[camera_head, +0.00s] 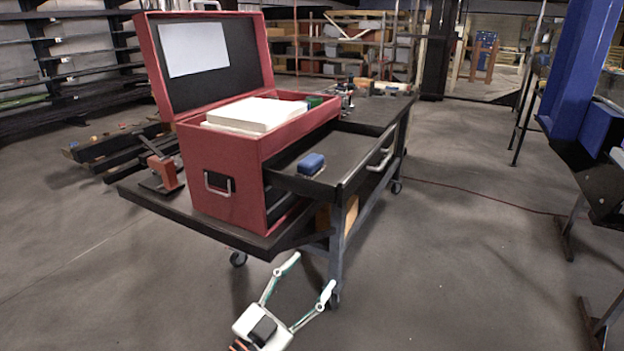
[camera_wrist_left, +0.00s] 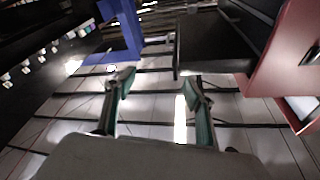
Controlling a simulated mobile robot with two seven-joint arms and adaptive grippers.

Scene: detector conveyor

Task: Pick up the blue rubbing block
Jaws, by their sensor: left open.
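The blue rubbing block (camera_head: 312,163) lies in the open drawer (camera_head: 345,186) of the red toolbox (camera_head: 222,167), near the drawer's left part. It has a blue top and a paler underside. My left gripper (camera_head: 312,272) is open and empty, low in front of the cart and well below and apart from the block. In the left wrist view the two fingers (camera_wrist_left: 158,82) are spread with nothing between them. The block does not show there. My right gripper is in neither view.
The toolbox stands on a dark wheeled cart (camera_head: 150,197) with its lid raised. White sheets or a box (camera_head: 257,114) lie in its top. A red vise-like tool (camera_head: 160,168) sits at the cart's left. A blue post (camera_head: 583,60) stands at right. The floor in front is clear.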

